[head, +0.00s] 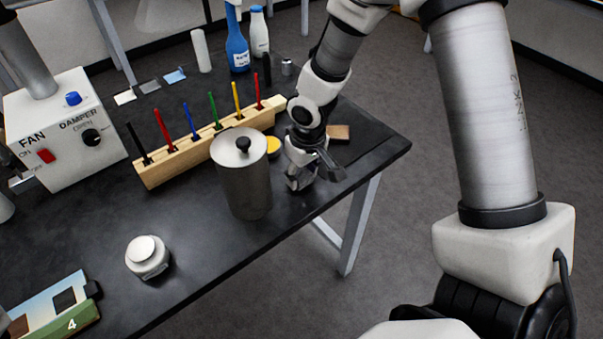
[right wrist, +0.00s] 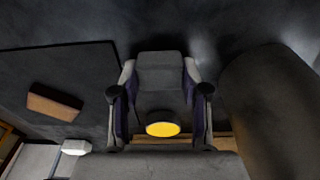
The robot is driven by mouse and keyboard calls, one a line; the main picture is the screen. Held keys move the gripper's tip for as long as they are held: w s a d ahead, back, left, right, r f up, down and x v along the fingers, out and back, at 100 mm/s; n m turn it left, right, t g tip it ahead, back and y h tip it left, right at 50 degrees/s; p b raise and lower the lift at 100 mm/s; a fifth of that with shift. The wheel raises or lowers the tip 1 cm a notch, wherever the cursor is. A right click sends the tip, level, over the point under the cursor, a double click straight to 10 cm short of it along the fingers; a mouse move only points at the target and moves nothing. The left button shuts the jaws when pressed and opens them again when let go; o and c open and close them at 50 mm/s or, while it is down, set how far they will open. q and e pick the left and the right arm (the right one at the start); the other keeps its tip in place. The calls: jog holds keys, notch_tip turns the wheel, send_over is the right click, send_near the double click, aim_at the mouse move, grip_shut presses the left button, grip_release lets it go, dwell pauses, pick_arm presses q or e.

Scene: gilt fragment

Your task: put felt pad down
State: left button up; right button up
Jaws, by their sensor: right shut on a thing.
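My right gripper (head: 302,180) is low over the table's right part, just right of the metal canister. In the right wrist view its two fingers (right wrist: 160,103) are shut on a dark grey block-like thing (right wrist: 160,72), which I take to be the felt pad. In the head view the fingers mostly hide the pad. I cannot tell whether the pad touches the table. My left gripper is not in view.
The lidded metal canister (head: 243,185) stands close to the gripper. A wooden rack (head: 195,153) of coloured sticks, a yellow-topped thing (head: 273,145) and a brown block (head: 339,132) are nearby.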

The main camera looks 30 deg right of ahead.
aim_at(306, 179)
jog(key=o, duration=1.2)
jog(key=shift+o, duration=0.6)
jog(key=shift+w+a+f, duration=0.1)
jog(key=shift+r+p, duration=0.4)
jog(key=shift+r, duration=0.05)
notch_tip(306, 179, up, 11)
jog(key=s+p, duration=0.1)
jog(key=shift+s+r, duration=0.2)
jog(key=shift+s, duration=0.1)
